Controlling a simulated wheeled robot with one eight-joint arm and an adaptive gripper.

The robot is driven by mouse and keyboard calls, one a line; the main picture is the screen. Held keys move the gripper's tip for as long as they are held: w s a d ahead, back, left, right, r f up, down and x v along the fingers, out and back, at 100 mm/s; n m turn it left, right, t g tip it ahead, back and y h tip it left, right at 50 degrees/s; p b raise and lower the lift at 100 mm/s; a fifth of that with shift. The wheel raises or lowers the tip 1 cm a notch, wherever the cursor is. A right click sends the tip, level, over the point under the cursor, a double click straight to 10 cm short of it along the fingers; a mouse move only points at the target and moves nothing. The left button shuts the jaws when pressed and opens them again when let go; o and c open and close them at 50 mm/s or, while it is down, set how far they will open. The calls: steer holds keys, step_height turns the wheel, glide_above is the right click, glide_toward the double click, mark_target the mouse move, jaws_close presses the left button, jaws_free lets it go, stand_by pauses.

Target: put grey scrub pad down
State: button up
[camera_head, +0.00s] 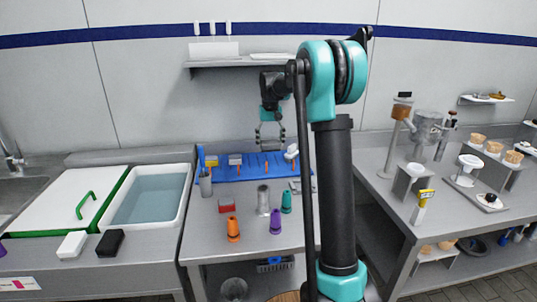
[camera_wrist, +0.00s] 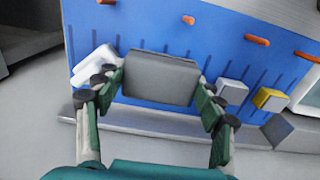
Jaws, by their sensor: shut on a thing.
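The grey scrub pad (camera_wrist: 160,78) is a dark grey block between the fingertips of my gripper in the wrist view. My gripper (camera_head: 270,138) is shut on it, and in the head view it hangs above the back right part of the blue ribbed rack (camera_head: 262,170). In the wrist view, the blue rack (camera_wrist: 150,28) with orange pegs lies behind the pad. I cannot tell whether the pad touches the rack. In the head view the pad is too small to make out clearly between the fingers.
A white item (camera_head: 292,152) stands at the rack's right end. A yellow block (camera_head: 211,163) and a grey block (camera_head: 235,160) are at its left. Orange (camera_head: 233,230), purple (camera_head: 275,222) and teal (camera_head: 286,202) cones stand in front, near a metal cylinder (camera_head: 263,200).

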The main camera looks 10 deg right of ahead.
mark_target(269, 160)
steer(key=w+f, duration=0.1)
steer(key=w, duration=0.1)
steer(key=w+f, duration=0.1)
steer(key=shift+w+f, duration=0.15)
steer(key=shift+w, duration=0.25)
step_height(269, 160, down, 4)
steer(key=shift+f, duration=0.1)
steer(key=shift+w+f, duration=0.15)
steer(key=shift+f, duration=0.1)
steer(key=shift+f, duration=0.1)
steer(key=o, duration=0.9)
steer(key=shift+c, duration=0.2)
step_height(269, 160, up, 8)
steer(key=shift+f, duration=0.15)
